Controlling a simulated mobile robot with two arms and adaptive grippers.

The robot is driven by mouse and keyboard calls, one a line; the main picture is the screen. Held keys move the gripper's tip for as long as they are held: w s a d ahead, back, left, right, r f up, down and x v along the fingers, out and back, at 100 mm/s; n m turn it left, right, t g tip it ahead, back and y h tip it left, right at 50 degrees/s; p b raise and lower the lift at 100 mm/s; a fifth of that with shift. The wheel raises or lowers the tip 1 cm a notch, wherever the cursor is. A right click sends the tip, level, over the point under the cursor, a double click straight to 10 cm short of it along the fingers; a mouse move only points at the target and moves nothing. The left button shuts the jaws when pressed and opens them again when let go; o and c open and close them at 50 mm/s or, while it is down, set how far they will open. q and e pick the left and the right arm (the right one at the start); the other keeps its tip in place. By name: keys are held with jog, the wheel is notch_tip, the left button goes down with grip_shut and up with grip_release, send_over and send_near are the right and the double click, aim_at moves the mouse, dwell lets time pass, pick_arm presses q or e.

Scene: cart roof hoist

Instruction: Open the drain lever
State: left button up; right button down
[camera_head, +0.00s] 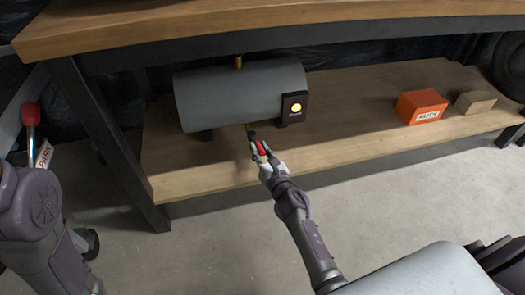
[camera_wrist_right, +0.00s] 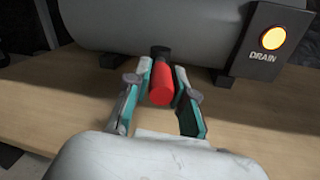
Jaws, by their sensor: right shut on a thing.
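A grey cylindrical tank (camera_head: 235,92) lies on the lower wooden shelf under the bench. It also fills the top of the right wrist view (camera_wrist_right: 150,18). A dark box with a lit yellow lamp (camera_head: 295,108) is at its right end; in the wrist view it is labelled DRAIN (camera_wrist_right: 266,45). The red-handled drain lever (camera_wrist_right: 161,82) projects from below the tank toward me. My right gripper (camera_head: 260,150) is at the lever, its fingers on either side of the red handle and shut on it. My left gripper is not visible; only part of my left arm shows at the left.
An orange box labelled NUTS (camera_head: 421,107) and a small cardboard-coloured block (camera_head: 475,102) stand on the shelf at the right. The shelf's front edge and the bench top (camera_head: 250,22) bound the space. A red-knobbed lever labelled PARK (camera_head: 30,115) is at the far left.

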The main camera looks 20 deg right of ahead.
aim_at(259, 147)
jog(key=c, duration=1)
grip_release()
jog(key=shift+o, duration=0.2)
notch_tip(259, 147, up, 10)
jog(key=shift+a, duration=0.1)
